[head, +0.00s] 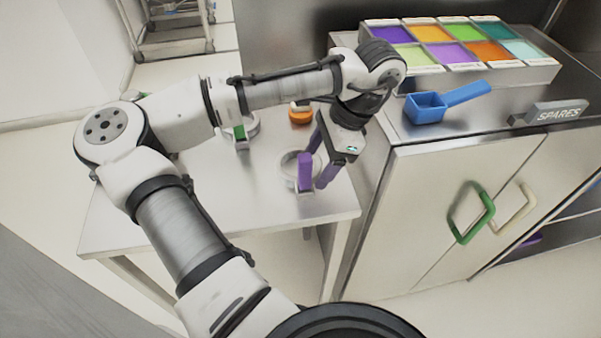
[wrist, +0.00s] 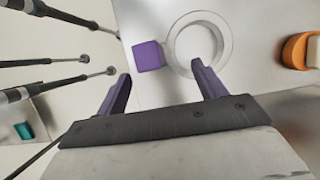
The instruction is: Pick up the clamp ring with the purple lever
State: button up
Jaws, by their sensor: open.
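The clamp ring (head: 289,167) with its purple lever (head: 305,172) lies near the front right of the metal table. In the wrist view the ring (wrist: 229,45) is a pale band, with the purple lever (wrist: 148,56) sticking out on its left. My gripper (head: 322,166) is open and empty, pointing down at the ring. In the wrist view its two dark purple fingers (wrist: 160,82) are spread apart, with the lever ahead of and between their tips. The right fingertip overlaps the near edge of the ring in the picture; I cannot tell whether they touch.
A ring with a green lever (head: 239,132) and an orange part (head: 300,115) stand farther back on the table (head: 180,205). On the right, a cabinet holds a blue scoop (head: 428,108), a tray of coloured compartments (head: 540,73) and a SPARES sign (head: 556,112).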

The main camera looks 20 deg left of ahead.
aim_at(311, 177)
jog(key=shift+p+x, duration=0.35)
jog(key=shift+x, duration=2.3)
jog(key=shift+w+d, duration=0.15)
jog(key=shift+w, duration=0.1)
jog(key=c, duration=1.5)
